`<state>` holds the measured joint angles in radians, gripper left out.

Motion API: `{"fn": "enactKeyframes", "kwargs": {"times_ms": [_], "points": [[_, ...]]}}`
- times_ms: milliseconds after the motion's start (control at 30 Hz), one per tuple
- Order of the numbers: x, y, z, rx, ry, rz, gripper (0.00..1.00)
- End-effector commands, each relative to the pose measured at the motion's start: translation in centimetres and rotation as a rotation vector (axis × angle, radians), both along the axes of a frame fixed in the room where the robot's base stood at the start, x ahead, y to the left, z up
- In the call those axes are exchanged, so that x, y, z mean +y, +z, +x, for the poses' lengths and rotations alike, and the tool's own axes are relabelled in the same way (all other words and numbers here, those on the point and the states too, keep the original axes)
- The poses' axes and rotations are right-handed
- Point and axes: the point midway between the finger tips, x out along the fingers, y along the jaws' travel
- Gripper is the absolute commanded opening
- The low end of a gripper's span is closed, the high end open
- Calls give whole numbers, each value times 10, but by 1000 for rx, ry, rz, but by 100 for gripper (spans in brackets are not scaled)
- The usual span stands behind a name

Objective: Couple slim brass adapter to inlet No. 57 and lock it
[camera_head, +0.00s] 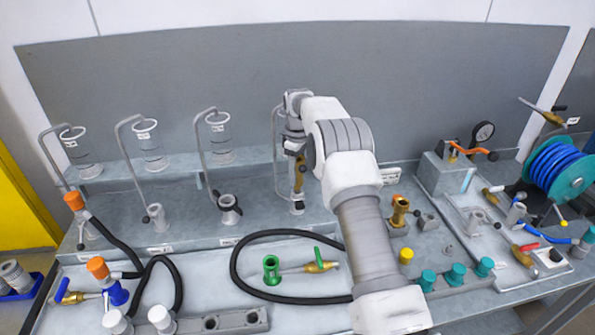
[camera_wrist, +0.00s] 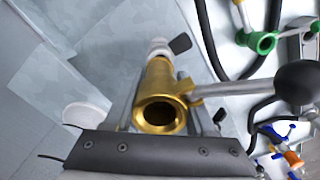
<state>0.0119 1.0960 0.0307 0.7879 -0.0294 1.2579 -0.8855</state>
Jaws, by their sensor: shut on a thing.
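The brass adapter (camera_head: 299,178) is a slim, roughly upright tube in the head view, directly above a pale inlet (camera_head: 297,207) on the bench ledge. My gripper (camera_head: 297,158) is shut on the adapter, coming from above. In the wrist view, the adapter (camera_wrist: 158,100) shows its open round end towards the camera, with a side lever ending in a black ball (camera_wrist: 297,82). The pale inlet top (camera_wrist: 160,46) with a dark tab lies past its far end. I cannot tell whether adapter and inlet touch. The inlet's number is not readable.
Other inlets (camera_head: 157,217) (camera_head: 230,209) stand to the left, with bent pipes and clear cylinders (camera_head: 149,146) behind. A black hose (camera_head: 238,262) loops on the bench in front. My arm hides part of the bench.

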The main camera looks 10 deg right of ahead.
Motion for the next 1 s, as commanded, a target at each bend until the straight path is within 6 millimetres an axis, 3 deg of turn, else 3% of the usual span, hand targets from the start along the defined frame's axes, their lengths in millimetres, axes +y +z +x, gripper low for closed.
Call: {"fn": "enactKeyframes", "kwargs": {"times_ms": [567,1000], "points": [[0,-2,0,-1,0,0,0],[0,-18,0,0,0,0,0]]}}
